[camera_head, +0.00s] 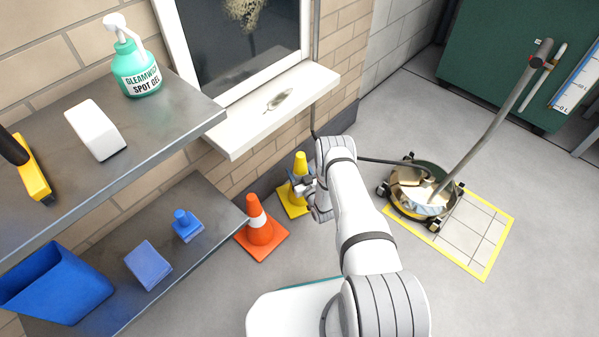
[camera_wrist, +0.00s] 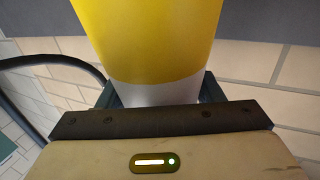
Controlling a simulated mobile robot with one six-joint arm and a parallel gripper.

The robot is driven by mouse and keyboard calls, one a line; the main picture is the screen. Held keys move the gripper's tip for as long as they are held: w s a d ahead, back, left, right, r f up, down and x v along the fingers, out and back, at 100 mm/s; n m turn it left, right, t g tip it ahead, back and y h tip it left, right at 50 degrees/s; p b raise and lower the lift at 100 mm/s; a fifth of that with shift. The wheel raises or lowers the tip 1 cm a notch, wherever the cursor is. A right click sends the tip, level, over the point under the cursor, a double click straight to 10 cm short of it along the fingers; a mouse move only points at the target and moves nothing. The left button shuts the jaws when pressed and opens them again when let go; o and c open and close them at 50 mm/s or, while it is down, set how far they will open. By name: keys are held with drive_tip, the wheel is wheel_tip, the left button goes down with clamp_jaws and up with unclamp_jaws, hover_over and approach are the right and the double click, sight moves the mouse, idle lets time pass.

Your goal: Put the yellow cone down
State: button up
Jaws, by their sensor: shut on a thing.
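The yellow cone (camera_head: 293,199) has a square yellow base and stands upright near the brick wall, beside the orange cone. It fills the upper middle of the wrist view (camera_wrist: 148,40), yellow above a pale band. My gripper (camera_head: 304,186) is shut on the cone at this pale band; the wrist view shows the jaws on both sides of it (camera_wrist: 158,92). In the head view my arm's end partly covers the cone's right side. I cannot tell whether the base touches the floor.
An orange cone (camera_head: 260,232) with a white band stands close to the left. Grey shelves (camera_head: 165,118) are at left. A window sill (camera_head: 272,108) juts out above the cones.

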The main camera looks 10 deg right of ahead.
drive_tip(key=o, duration=1.7)
drive_tip(key=shift+s+d, duration=0.1)
drive_tip(key=shift+s, duration=0.15)
drive_tip(key=p+v, duration=0.3)
drive_tip(key=v, duration=0.8)
drive_tip(key=shift+s+p, duration=0.2)
drive_tip(key=shift+p, duration=0.2)
drive_tip(key=shift+s, duration=0.1)
